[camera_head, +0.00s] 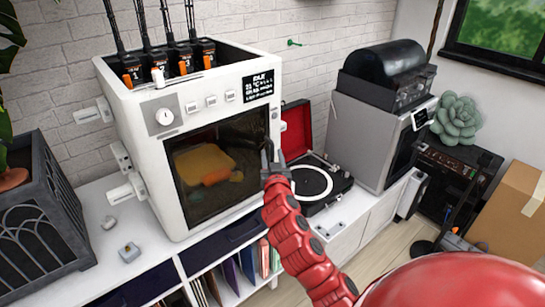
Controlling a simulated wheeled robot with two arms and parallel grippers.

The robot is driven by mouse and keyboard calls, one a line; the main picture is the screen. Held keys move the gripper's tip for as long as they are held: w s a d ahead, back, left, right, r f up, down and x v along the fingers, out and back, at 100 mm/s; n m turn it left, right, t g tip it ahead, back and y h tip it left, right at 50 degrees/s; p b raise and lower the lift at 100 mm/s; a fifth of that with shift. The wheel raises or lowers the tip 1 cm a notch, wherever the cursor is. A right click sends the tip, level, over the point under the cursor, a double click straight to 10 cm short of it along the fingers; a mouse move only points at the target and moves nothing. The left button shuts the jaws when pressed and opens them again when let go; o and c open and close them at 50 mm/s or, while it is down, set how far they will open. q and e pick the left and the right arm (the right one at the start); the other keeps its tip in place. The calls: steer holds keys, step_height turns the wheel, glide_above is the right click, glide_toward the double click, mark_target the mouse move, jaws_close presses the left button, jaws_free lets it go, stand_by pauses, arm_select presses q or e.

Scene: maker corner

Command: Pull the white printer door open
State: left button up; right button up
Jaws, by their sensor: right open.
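The white printer (130,130) stands on the white cabinet top at centre left, against the brick wall. Its door has a dark glass pane (190,140) in a white frame and looks closed. An orange and yellow shape shows dimly behind the pane. My right gripper (268,152) is at the door's right edge, with its dark fingers open and upright. The fingers and wrist cover part of that edge, so I cannot tell if they touch the door or a handle. My left gripper is out of view.
A red-lidded record player (318,185) sits just right of my right gripper. A grey machine (370,135) stands beyond it. A dark planter (45,215) is at the left. Small parts (129,252) lie on the cabinet top. A cardboard box (510,205) stands at the far right.

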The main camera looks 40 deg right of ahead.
jaws_close()
stand_by(1.3)
